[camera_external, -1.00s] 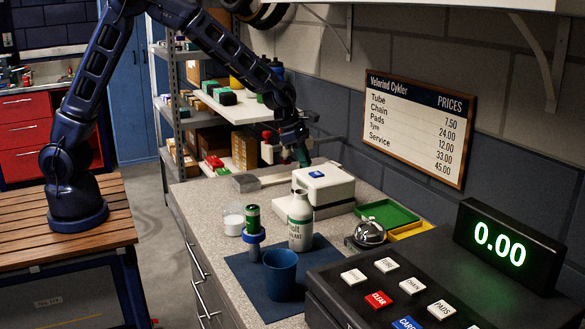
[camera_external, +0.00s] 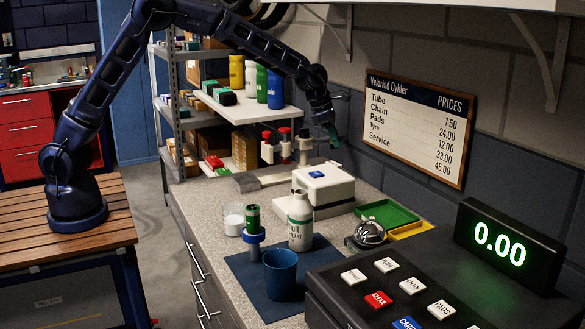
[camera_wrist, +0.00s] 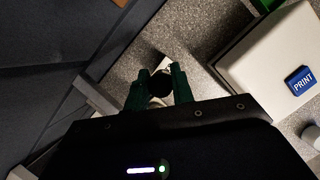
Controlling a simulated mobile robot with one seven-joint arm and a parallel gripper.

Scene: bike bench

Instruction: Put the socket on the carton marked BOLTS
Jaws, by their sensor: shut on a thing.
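My gripper (camera_external: 333,138) is raised above the back of the counter, beyond the white box and near the wall. In the wrist view its green fingers (camera_wrist: 158,88) are shut on a dark round piece, which looks like the socket (camera_wrist: 160,80), seen end-on. The socket cannot be made out in the external view. Brown cartons (camera_external: 245,150) stand on the metal shelf left of the gripper. No BOLTS marking is readable on them, so I cannot tell which carton it is.
The white box with a blue PRINT button (camera_external: 316,174) is below the gripper. Red-topped items (camera_external: 267,145) stand behind it. Bottles (camera_external: 276,90) stand on the shelf. A white bottle (camera_external: 300,222), blue cup (camera_external: 280,275), bell (camera_external: 369,233) and till (camera_external: 400,290) occupy the front.

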